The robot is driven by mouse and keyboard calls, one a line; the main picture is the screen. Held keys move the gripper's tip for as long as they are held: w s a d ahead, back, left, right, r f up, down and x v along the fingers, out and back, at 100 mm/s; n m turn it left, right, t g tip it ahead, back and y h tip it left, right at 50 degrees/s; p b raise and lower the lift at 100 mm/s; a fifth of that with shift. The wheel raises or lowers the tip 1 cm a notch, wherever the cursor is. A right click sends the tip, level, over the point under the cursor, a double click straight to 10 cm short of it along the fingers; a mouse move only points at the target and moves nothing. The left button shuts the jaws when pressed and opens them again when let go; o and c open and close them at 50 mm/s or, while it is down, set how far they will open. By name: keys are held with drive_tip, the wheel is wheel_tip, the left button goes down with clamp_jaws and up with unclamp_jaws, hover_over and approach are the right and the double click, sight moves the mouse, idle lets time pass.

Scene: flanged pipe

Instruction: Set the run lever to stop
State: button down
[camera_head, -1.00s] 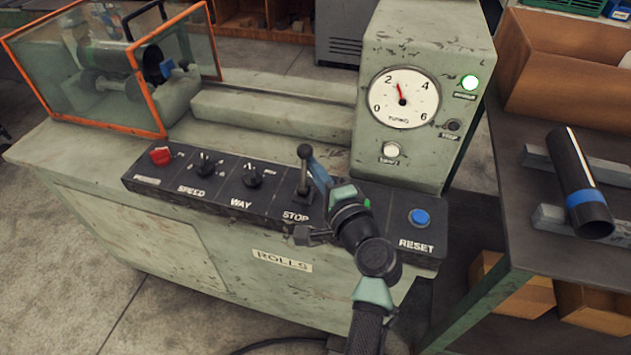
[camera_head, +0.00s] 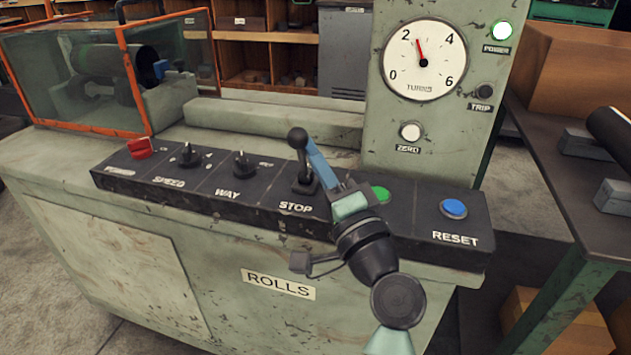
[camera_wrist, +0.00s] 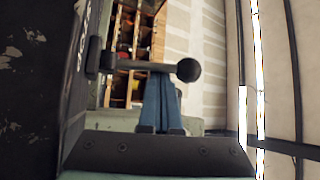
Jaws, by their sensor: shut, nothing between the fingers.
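The run lever (camera_head: 299,150) is a dark stick with a black ball knob, rising from the slot above the STOP label (camera_head: 296,207) on the black control panel. It stands near upright, its knob leaning slightly left. My gripper (camera_head: 312,152) is shut and empty, its blue fingers just right of the lever's upper part. In the wrist view the lever (camera_wrist: 140,66) lies across the tips of the shut fingers (camera_wrist: 158,98), its knob to the right. The fingers touch it or nearly so; I cannot tell which. Part of the panel right of STOP is hidden behind my gripper.
The panel also has a red switch (camera_head: 141,148), SPEED and WAY knobs (camera_head: 243,163), a green button (camera_head: 382,194) and a blue RESET button (camera_head: 453,208). Behind rises a gauge housing with a TURNS dial (camera_head: 422,62) and a lit POWER lamp (camera_head: 502,30).

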drive_tip(key=shift+s+a+f+n+y+b, duration=0.2)
drive_tip(key=shift+n+y+b, duration=0.3)
drive_tip(key=shift+b, duration=0.75)
drive_tip(key=shift+a+r, duration=0.1)
drive_tip(key=shift+r, duration=0.1)
